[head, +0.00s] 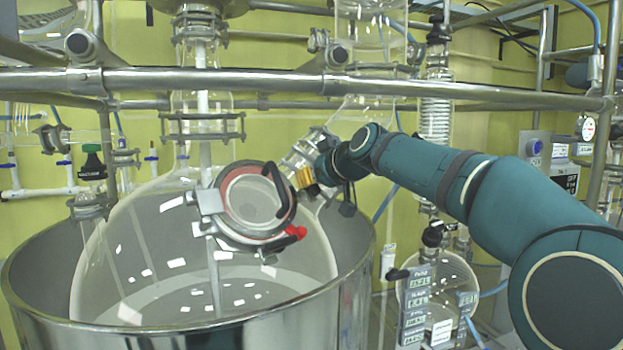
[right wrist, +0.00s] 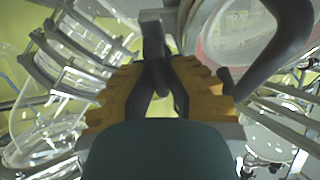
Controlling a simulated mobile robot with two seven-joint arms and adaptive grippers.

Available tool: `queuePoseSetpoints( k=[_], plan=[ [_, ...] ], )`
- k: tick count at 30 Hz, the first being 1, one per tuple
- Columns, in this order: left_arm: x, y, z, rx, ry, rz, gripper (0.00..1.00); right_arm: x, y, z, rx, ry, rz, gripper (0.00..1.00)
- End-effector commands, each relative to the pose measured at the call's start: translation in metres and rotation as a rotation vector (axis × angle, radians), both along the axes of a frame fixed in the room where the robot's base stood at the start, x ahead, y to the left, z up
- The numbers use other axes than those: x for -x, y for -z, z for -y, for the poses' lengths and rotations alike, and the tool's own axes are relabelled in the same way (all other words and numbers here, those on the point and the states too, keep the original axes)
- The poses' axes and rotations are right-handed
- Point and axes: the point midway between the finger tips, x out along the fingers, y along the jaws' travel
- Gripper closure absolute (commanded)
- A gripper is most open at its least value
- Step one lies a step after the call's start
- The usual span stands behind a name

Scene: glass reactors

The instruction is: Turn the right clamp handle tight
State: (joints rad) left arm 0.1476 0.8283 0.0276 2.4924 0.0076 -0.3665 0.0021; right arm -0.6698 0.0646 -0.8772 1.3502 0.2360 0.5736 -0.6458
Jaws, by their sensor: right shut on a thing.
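My right gripper (head: 305,179) is at the right side of the round hatch (head: 250,202) on the glass vessel. In the right wrist view, the yellow fingers of my right gripper (right wrist: 162,76) are shut on a dark grey clamp handle (right wrist: 153,42), which stands between the fingertips. In the head view I cannot make out this handle apart from the gripper. The hatch has a black curved lid handle (head: 281,192), close left of the fingers; this lid handle also shows in the right wrist view (right wrist: 287,45). A red clamp handle (head: 290,238) sits at the hatch's lower right. My left gripper is not in view.
The glass vessel (head: 130,250) sits in a wide steel pot (head: 200,335). A steel rail (head: 270,80) crosses above my right arm. A glass neck (head: 305,148) is close behind the gripper, and a round flask (head: 452,275) hangs below the arm.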

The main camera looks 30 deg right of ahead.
Motion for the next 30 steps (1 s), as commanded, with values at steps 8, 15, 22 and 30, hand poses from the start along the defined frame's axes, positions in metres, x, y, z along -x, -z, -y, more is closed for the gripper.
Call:
queuePoseSetpoints(
  k=[8,15,22,30],
  plan=[
    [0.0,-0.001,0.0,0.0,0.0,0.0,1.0,0.0,0.001,0.001,-0.053,0.046,-0.003,1.0],
    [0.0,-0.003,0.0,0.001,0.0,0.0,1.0,0.0,0.001,0.002,-0.183,0.154,-0.007,1.0],
    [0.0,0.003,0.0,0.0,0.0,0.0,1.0,0.0,0.003,0.003,-0.346,0.292,-0.011,1.0],
    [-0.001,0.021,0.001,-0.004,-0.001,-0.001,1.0,0.0,0.005,0.004,-0.541,0.458,-0.017,1.0]
  ],
)
